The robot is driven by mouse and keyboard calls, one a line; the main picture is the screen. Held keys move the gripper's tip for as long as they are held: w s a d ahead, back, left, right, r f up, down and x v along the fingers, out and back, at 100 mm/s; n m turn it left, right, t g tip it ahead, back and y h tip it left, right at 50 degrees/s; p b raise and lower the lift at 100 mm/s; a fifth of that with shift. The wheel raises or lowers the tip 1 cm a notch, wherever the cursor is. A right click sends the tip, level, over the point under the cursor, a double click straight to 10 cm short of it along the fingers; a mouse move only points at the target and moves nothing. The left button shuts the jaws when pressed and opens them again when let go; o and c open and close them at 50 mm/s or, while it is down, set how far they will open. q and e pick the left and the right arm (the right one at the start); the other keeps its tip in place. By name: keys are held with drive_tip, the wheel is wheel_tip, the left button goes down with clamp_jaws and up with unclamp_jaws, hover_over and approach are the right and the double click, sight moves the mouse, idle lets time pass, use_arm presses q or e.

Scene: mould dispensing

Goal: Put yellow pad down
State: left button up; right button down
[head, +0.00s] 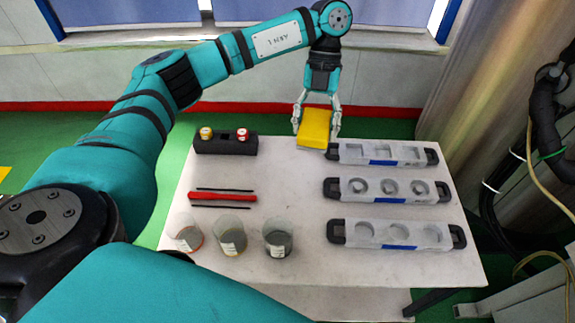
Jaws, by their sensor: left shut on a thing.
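The yellow pad (314,128) is a small yellow block at the far edge of the white table (290,185). My left gripper (316,120) points down from above and is shut on the yellow pad, with a finger on each side. The pad is tilted, and its lower edge is close to the tabletop; I cannot tell whether it touches. It is just left of the rearmost mould tray (383,163). My right gripper is not in view.
Two more mould trays (388,190) (397,246) lie on the right. A black holder (225,147) with two small capped bottles stands at the back left. A red tool (222,197) lies between dark sticks. Three clear cups (231,242) stand at the front. The table's middle is clear.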

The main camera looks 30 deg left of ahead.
use_arm(q)
drive_tip(key=w+a+f+n+t+h+b, duration=0.1)
drive_tip(key=a+f+n+t+h, duration=0.4)
drive_tip(key=n, duration=0.6)
drive_tip(key=n+t+y+b, duration=0.1)
drive_tip(key=n+t+y, duration=0.15)
drive_tip(key=n, duration=0.65)
hover_over(292, 171)
drive_tip(key=a, duration=0.1)
wheel_tip(292, 171, down, 5)
drive_tip(key=shift+g, duration=0.35)
drive_tip(key=f, duration=0.6)
drive_tip(key=f+p, duration=0.1)
drive_tip(key=f, duration=0.3)
drive_tip(key=shift+s+a, duration=0.1)
drive_tip(key=shift+s, duration=0.2)
drive_tip(key=shift+f, duration=0.1)
drive_tip(key=o, duration=1)
drive_tip(key=shift+o, duration=0.2)
